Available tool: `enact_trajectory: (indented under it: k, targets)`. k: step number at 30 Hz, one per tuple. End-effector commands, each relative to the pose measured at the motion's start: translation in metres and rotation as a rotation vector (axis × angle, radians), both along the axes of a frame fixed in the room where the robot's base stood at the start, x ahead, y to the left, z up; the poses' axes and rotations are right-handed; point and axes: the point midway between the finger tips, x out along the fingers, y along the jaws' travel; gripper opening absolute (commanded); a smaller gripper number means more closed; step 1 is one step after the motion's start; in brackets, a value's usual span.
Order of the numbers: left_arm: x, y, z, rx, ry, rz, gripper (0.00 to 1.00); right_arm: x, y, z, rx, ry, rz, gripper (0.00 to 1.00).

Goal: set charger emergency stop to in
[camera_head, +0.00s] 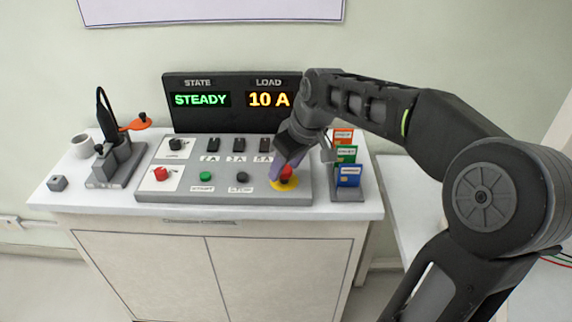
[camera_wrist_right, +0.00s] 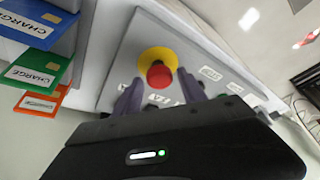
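The emergency stop is a red mushroom button (camera_head: 287,173) on a yellow base (camera_head: 284,186), at the right front of the grey control panel (camera_head: 225,197). In the right wrist view the red button (camera_wrist_right: 159,75) stands on its yellow ring just beyond my fingertips. My right gripper (camera_head: 279,168) is at the button, partly covering it in the head view. Its two fingers (camera_wrist_right: 159,84) are apart, one on each side of the button's near edge. Contact cannot be told. My left gripper is not in view.
The display (camera_head: 235,102) behind reads STEADY and 10 A. Coloured cards stand in a holder (camera_head: 347,194) right of the panel. Another red button (camera_head: 160,173), a green button (camera_head: 205,176) and black switches share the panel. A mug (camera_head: 82,147) and a stand (camera_head: 118,163) are left.

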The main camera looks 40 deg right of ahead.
Motion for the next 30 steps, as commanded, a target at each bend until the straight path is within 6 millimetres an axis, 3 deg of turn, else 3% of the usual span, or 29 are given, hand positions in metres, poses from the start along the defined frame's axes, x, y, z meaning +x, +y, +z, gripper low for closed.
enact_trajectory:
  k: [17, 30]
  targets:
    - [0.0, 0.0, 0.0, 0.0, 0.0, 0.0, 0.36, 0.0, -0.0001, 0.0004, 0.0, -0.001, 0.0, 0.01]
    - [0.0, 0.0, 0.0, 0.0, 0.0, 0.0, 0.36, 0.0, -0.0001, 0.0004, 0.0, -0.001, 0.0, 0.0]
